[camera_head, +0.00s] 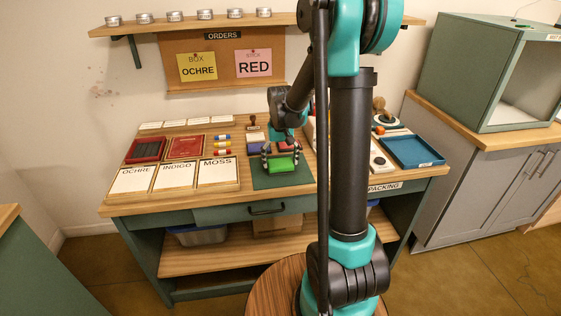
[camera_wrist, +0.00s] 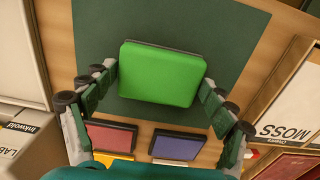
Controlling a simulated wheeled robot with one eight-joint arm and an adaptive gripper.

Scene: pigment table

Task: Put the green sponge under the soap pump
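A bright green block (camera_head: 281,164), like an ink pad with a dark edge, is at the dark green mat (camera_head: 262,181) on the worktable. It also fills the middle of the wrist view (camera_wrist: 160,74). My gripper (camera_head: 281,152) points down at it. In the wrist view my gripper (camera_wrist: 158,80) has its fingers spread wide, one at each side of the block. The fingertips are close to its sides; I cannot tell whether they touch. No soap pump or plain sponge is recognisable in either view.
A red pad (camera_wrist: 110,134) and a blue pad (camera_wrist: 178,146) lie beside the mat. Cards labelled OCHRE, INDIGO and MOSS (camera_head: 218,173) lie to the left. A blue tray (camera_head: 413,151) is at the right. My arm hides part of the table.

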